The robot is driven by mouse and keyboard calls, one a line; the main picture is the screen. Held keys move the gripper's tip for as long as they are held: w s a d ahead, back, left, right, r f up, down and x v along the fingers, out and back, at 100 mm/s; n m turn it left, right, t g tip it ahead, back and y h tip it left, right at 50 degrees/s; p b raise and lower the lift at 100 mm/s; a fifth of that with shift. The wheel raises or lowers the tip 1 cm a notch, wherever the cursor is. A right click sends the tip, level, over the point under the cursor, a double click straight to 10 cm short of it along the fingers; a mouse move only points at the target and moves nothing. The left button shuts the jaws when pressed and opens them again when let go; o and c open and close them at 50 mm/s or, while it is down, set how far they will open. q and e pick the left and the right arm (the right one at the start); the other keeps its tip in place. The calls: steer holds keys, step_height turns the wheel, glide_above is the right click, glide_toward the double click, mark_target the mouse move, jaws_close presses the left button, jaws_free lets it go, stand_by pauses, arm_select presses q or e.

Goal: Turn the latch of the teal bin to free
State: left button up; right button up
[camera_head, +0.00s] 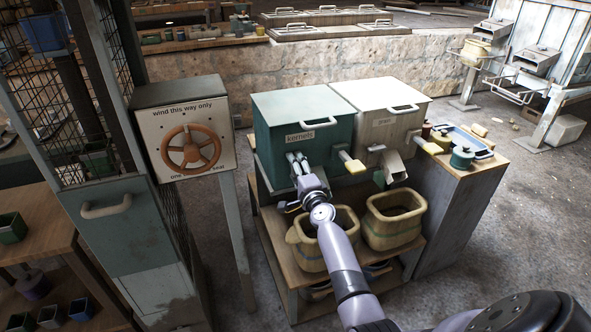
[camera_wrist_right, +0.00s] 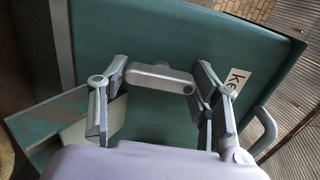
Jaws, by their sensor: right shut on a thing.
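The teal bin (camera_head: 315,135) has a closed lid with a handle and a label reading "kernels"; it stands on a wooden bench. In the right wrist view its teal front (camera_wrist_right: 170,35) fills much of the picture. A short silver latch bar (camera_wrist_right: 160,77) lies across that front. My right gripper (camera_head: 297,160) is at the left part of the bin's front. In the head view the fingers hide the latch. My left gripper is out of view.
A cream bin (camera_head: 385,115) stands beside the teal one, with a chute (camera_head: 395,166) below. Yellow-ended levers (camera_head: 352,163) stick out in front. Two baskets (camera_head: 394,228) sit on the lower shelf. A wheel panel (camera_head: 186,130) on a post stands left.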

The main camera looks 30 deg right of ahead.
steer(key=o, duration=1.2)
steer(key=v, duration=1.2)
steer(key=shift+a, duration=0.1)
